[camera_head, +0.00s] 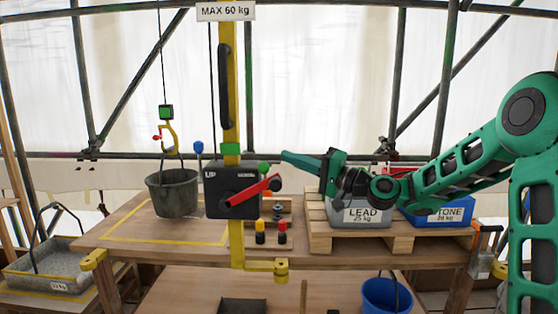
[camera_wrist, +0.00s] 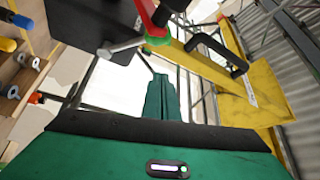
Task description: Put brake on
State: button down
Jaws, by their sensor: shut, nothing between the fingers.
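The dark winch box (camera_head: 232,190), marked "UP", is mounted on the yellow post (camera_head: 233,130). A red lever (camera_head: 250,191) with a black knob at its right end slants up to the right across the box front. Small green parts (camera_head: 231,149) sit at the post just above the box. No part is labelled as the brake. My gripper (camera_head: 285,156) is shut and empty, pointing left, to the right of the post and a little above the knob. In the wrist view my gripper's closed green fingers (camera_wrist: 161,88) point toward the red part (camera_wrist: 147,14) and a green part (camera_wrist: 158,41), apart from both.
A bucket (camera_head: 173,193) hangs from a yellow hook on the left. The pallet (camera_head: 355,236) holds a grey LEAD box (camera_head: 362,213) and a blue STONE box (camera_head: 452,211), under my arm. Small yellow and red pegs (camera_head: 282,232) stand right of the post. A black handle (camera_head: 224,85) is on the post.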

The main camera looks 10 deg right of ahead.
jog(key=s+d, duration=0.1)
jog(key=d+f, duration=0.1)
jog(key=d, duration=0.1)
jog(key=s+d+f, duration=0.1)
jog(key=shift+s+d+f, duration=0.15)
jog(key=shift+s+d, duration=0.15)
jog(key=shift+d, duration=0.1)
jog(key=s+d+f+n+g+h, duration=0.1)
jog(key=s+d+f+g+h, duration=0.2)
jog(key=s+f+h, duration=0.45)
jog(key=s+d+f+n+g+h, duration=0.2)
jog(key=s+d+f+g+h, duration=0.15)
jog(key=f, duration=0.65)
jog(key=s+d+f+m+g+h, duration=0.1)
jog(key=s+d, duration=0.4)
jog(key=s, duration=0.5)
jog(key=s+d+f+m+g+h, duration=0.1)
jog(key=s+d+m+g+h, duration=0.1)
jog(key=s+d, duration=0.4)
jog(key=s+d+f+m+g+h, duration=0.1)
jog(key=s+d, duration=0.4)
jog(key=s, duration=1.1)
jog(key=shift+d+f+m+g+h, duration=0.35)
jog(key=shift+f+m+g+h, duration=0.05)
jog(key=shift+m+g, duration=0.55)
jog(key=shift+s, duration=0.1)
